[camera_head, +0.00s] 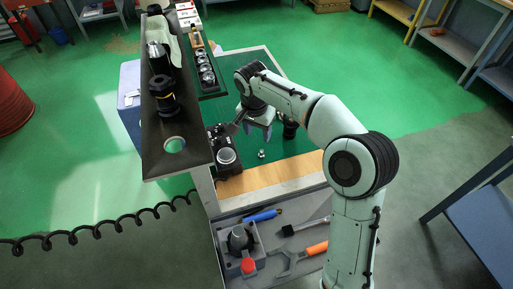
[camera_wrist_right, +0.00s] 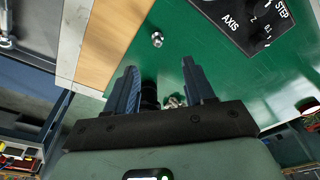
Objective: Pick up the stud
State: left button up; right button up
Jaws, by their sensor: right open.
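A small silver stud (camera_head: 261,154) stands on the green mat (camera_head: 300,143) of the cart, near the wooden strip. It also shows in the right wrist view (camera_wrist_right: 157,39), on the mat beyond the fingertips. My right gripper (camera_wrist_right: 159,66) is open, with a finger on either side and the stud apart from both. In the head view my right gripper (camera_head: 259,130) hangs over the mat, just behind the stud. Its fingertips are hard to make out there. My left gripper is in neither view.
A black control pendant (camera_wrist_right: 255,20) lies on the mat beside the stud. A dark cylindrical part (camera_head: 289,128) stands near my right wrist. A raised dark shelf (camera_head: 160,130) with tool holders stands to the left. A grey tool tray (camera_head: 290,215) lies in front.

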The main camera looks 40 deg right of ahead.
send_over(261, 150)
jog(key=a, duration=0.1)
jog(key=f, duration=0.5)
jog(key=shift+s, duration=0.4)
jog(key=shift+w+f, duration=0.2)
jog(key=shift+f, duration=0.35)
jog(key=f, duration=0.2)
jog(key=d+f, duration=0.1)
jog(key=f, duration=0.2)
jog(key=shift+w, duration=0.2)
grip_shut()
